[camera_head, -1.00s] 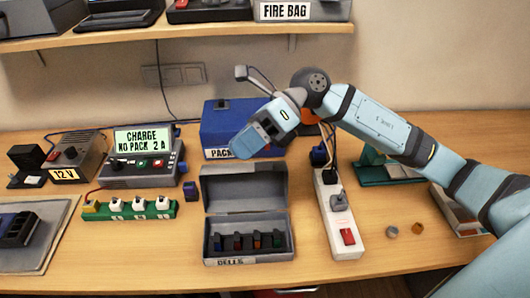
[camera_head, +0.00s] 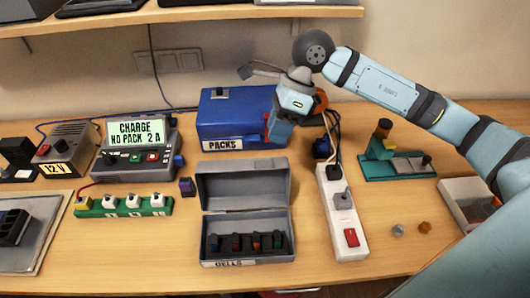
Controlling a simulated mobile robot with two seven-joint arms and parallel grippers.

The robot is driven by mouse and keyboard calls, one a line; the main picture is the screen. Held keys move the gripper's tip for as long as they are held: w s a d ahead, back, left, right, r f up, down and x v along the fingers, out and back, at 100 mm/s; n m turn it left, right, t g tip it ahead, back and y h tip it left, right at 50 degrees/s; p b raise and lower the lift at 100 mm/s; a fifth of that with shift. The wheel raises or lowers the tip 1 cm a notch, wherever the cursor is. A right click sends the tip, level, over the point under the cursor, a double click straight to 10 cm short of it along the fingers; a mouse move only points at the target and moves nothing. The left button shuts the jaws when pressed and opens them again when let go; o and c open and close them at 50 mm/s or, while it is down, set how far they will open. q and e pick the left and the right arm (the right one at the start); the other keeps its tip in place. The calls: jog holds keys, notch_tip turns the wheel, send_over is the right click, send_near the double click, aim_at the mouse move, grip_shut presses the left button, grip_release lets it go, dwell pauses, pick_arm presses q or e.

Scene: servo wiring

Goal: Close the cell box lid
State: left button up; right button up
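The grey cell box (camera_head: 249,262), labelled CELLS, stands on the table in the middle front. Its lid (camera_head: 241,185) is up, tilted open at the back. Several dark cells with coloured marks (camera_head: 254,242) stand in a row inside. My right gripper (camera_head: 280,138) points down behind and to the right of the raised lid, in front of the blue PACKS box (camera_head: 226,121). It appears apart from the lid. The fingertips are too small and overlapped to show whether they are open or shut. My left gripper is not in view.
A white power strip (camera_head: 341,215) with a plug and cables stands right of the cell box. The charger (camera_head: 132,165) and a green connector board (camera_head: 125,207) are at left. A green stand (camera_head: 398,166) is at right. The table in front is clear.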

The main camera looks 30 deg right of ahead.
jog(key=x, duration=0.7)
jog(key=shift+f+p, duration=0.15)
jog(key=shift+p, duration=0.15)
grip_shut()
